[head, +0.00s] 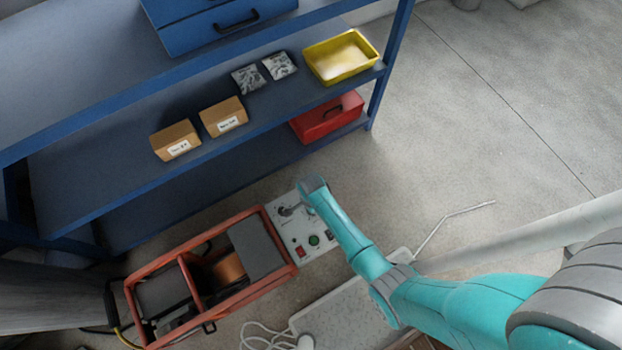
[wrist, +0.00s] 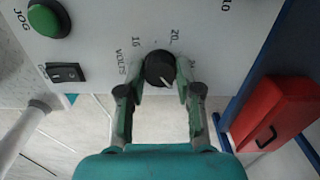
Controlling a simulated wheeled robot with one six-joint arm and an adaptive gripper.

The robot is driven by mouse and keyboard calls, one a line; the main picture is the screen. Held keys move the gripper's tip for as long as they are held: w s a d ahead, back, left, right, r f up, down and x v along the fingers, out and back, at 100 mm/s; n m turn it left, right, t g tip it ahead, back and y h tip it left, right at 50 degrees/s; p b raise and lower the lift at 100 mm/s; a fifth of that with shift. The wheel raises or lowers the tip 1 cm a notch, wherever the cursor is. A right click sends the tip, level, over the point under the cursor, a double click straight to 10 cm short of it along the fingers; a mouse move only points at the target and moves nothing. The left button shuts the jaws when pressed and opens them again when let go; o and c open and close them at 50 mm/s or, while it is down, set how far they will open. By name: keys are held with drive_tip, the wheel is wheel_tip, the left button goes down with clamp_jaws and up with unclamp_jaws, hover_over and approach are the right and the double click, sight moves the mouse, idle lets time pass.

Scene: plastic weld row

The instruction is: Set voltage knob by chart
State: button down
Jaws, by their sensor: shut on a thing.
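The voltage knob (wrist: 160,68) is black and round with a white pointer line, on a pale panel (wrist: 105,35) marked VOLTS. Numbers 16, 20 and what looks like 24 stand around it. The pointer line shows on its lower right side in the wrist view. My gripper (wrist: 161,75) has one finger on each side of the knob and is shut on it. In the head view, my gripper (head: 295,208) is at the white panel (head: 289,228) of the orange-framed welder (head: 188,255), and the arm hides part of the panel. I see no readable chart.
A green JOG button (wrist: 48,18) and a black rocker switch (wrist: 66,72) sit left of the knob. A blue shelf (head: 110,195) stands behind, with small boxes (head: 223,116), a yellow tray (head: 341,78) and a red toolbox (head: 327,119). Open floor (head: 470,110) lies right.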

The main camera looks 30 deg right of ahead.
drive_tip(key=shift+m, duration=1.3)
drive_tip(key=c, duration=0.8)
unclamp_jaws()
wheel_tip(320, 180, up, 12)
drive_tip(key=shift+f, duration=0.1)
